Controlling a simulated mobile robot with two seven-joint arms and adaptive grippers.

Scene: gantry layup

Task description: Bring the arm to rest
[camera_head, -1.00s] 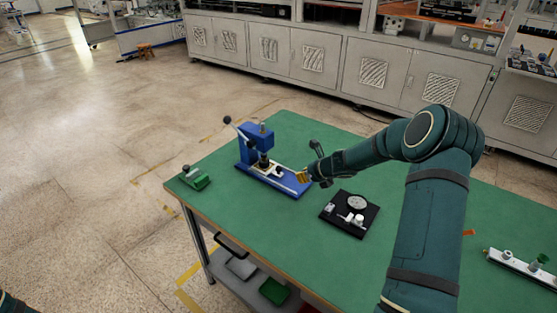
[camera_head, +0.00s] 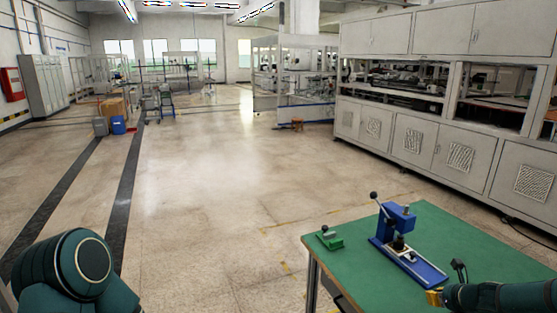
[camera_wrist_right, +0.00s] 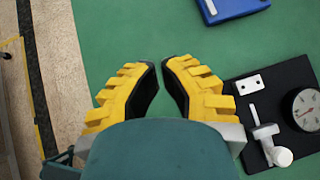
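My right gripper (camera_head: 433,297) has yellow fingers and is at the lower right of the head view, over the green table beside the blue press. In the right wrist view its two yellow fingers (camera_wrist_right: 160,66) stand apart with green tabletop showing between them, and nothing is held. My right forearm enters from the right edge. My left arm shows only as a rounded teal link at the lower left; its gripper is out of view.
The blue lever press (camera_head: 392,229) stands on the green table (camera_head: 360,265), with a small green fixture (camera_head: 330,239) near its left corner. A black plate with a dial gauge (camera_wrist_right: 305,110) lies right of the fingers. Open floor (camera_head: 210,210) lies left of the table.

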